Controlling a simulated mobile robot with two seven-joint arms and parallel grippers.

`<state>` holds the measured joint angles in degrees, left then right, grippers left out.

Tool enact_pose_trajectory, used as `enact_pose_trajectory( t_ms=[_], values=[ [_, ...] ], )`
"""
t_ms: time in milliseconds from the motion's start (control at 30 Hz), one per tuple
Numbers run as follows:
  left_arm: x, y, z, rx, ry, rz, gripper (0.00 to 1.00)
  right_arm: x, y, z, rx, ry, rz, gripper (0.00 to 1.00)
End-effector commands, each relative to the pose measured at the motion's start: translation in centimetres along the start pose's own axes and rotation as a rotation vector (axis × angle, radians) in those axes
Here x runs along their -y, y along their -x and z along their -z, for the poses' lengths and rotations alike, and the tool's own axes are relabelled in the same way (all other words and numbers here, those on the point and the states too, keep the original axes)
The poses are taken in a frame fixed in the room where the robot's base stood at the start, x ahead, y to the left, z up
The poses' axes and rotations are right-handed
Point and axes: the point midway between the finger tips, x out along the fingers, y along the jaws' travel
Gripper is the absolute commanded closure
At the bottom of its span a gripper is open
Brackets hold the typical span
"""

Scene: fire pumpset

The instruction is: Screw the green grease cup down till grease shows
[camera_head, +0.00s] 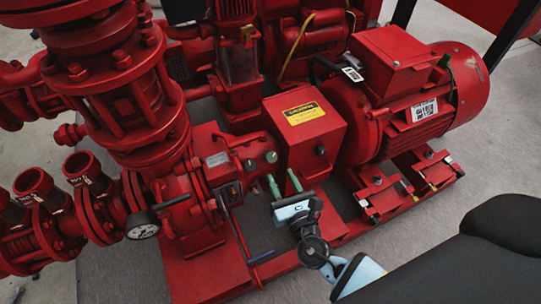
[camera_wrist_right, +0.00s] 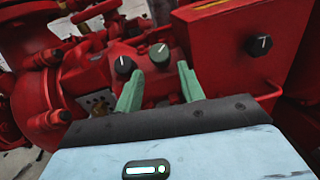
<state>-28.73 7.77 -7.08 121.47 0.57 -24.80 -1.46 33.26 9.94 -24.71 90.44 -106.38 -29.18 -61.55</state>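The green grease cup (camera_wrist_right: 160,54) is a short round cap with a white line on its top, set on the red bearing housing. It shows small in the head view (camera_head: 271,157). A similar black cap (camera_wrist_right: 124,66) stands to its left. My right gripper (camera_head: 282,178) has two pale green fingers, spread apart with nothing between them. In the wrist view my right gripper (camera_wrist_right: 159,72) points at the housing, and the green cup appears between and beyond the fingertips, apart from them. I see no grease. My left gripper is out of view.
A red coupling guard (camera_head: 303,132) with a yellow label stands right of the housing; it carries a black knob (camera_wrist_right: 259,45). A red motor (camera_head: 410,95) is farther right. A pressure gauge (camera_head: 142,226) and pipework stand left.

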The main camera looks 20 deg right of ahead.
Motion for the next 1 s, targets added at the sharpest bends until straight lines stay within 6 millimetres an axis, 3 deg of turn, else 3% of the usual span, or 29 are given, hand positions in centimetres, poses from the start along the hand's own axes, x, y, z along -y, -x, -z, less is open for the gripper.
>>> enact_pose_trajectory(
  t_ms=[200, 500, 933, 1000],
  values=[
    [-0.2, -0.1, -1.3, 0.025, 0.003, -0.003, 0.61, 0.0, -2.6, 0.0, 0.003, -0.001, 0.002, 0.61],
    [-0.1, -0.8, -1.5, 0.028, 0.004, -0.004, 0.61, 0.0, -6.6, 0.1, 0.0, -0.001, 0.001, 0.61],
    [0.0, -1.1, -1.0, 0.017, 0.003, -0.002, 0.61, 0.0, -7.7, 0.0, 0.0, 0.0, 0.0, 0.61],
    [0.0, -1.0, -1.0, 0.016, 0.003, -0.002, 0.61, 0.0, -7.7, 0.0, 0.0, 0.0, 0.0, 0.69]
  ],
)
